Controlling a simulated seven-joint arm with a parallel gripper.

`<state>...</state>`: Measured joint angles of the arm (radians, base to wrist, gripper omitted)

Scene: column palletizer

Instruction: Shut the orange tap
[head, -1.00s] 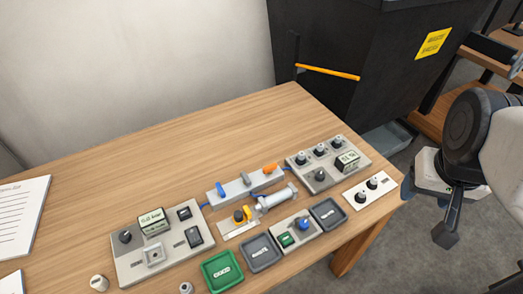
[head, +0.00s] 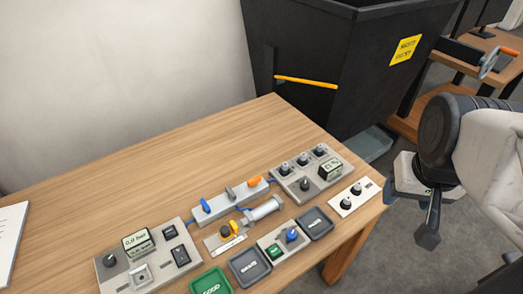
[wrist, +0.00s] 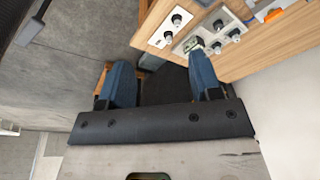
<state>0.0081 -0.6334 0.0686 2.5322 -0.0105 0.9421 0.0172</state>
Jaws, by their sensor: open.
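The orange tap (head: 255,182) is the right-hand lever on a pale grey bar (head: 220,204) on the wooden bench. Its handle seems to lie along the bar, while the grey lever (head: 231,193) and blue lever (head: 205,206) stand across it. In the wrist view an orange part, likely this tap (wrist: 273,15), shows at the top right edge, partly cut off. My gripper (head: 428,237) hangs right of the bench, over the floor and well apart from the tap. In the wrist view its two blue fingers (wrist: 162,82) are spread with nothing between them.
A panel with knobs and a display (head: 307,172) sits right of the tap, with a two-knob plate (head: 353,199) near the bench edge. A syringe-like cylinder (head: 262,208) lies in front. A black bin (head: 340,60) stands behind. The bench's back left is clear.

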